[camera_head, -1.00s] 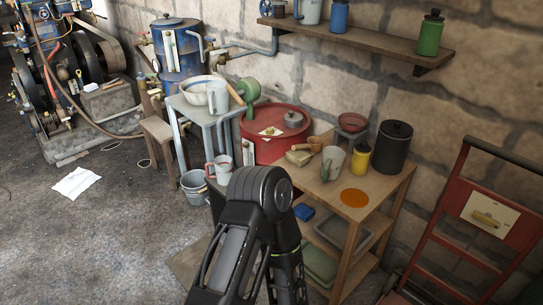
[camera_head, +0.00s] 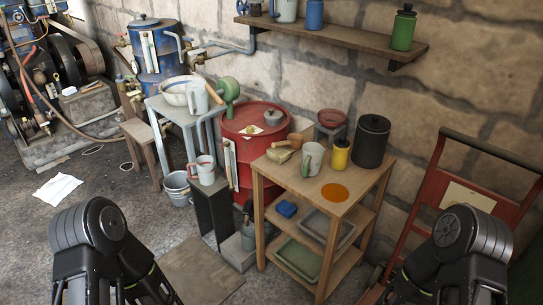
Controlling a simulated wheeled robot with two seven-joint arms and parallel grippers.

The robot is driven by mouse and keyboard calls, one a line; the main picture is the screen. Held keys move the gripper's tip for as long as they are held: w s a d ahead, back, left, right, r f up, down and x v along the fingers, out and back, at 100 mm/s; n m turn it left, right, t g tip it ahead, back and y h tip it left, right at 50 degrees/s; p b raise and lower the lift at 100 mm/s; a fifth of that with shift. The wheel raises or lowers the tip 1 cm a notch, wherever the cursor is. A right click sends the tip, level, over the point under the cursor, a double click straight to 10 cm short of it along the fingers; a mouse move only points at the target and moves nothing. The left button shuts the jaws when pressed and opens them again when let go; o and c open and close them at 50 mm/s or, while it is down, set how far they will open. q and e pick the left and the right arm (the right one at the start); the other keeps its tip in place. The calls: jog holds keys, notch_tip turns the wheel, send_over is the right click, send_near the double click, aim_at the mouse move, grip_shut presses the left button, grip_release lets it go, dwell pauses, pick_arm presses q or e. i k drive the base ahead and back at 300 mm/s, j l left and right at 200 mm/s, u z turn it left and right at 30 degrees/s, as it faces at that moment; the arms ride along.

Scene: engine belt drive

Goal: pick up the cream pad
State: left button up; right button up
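A small cream square pad (camera_head: 251,130) lies flat on the lid of the red drum (camera_head: 236,166), left of the drum's grey knob, with something small on it. A larger cream panel (camera_head: 467,197) sits on the red hand truck at the right. I cannot tell for sure which is the cream pad of the task. Dark links of my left arm show at the bottom left and of my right arm at the bottom right. Neither gripper's fingertips are in view. My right arm partly covers the lower hand truck.
A wooden shelf table (camera_head: 335,208) stands right of the drum, with a beige brush (camera_head: 280,154), mug, yellow bottle (camera_head: 340,154), black canister (camera_head: 372,142) and orange disc (camera_head: 334,192). A grey stool-like table (camera_head: 180,112) stands left. The floor at left is open, with a white sheet (camera_head: 57,189).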

aim_at(280, 155)
jog(key=i+j, duration=0.15)
jog(key=i, duration=0.35)
jog(key=i+j, duration=0.15)
jog(key=i, duration=0.35)
jog(key=z, duration=1.2)
jog(key=i+j, duration=0.05)
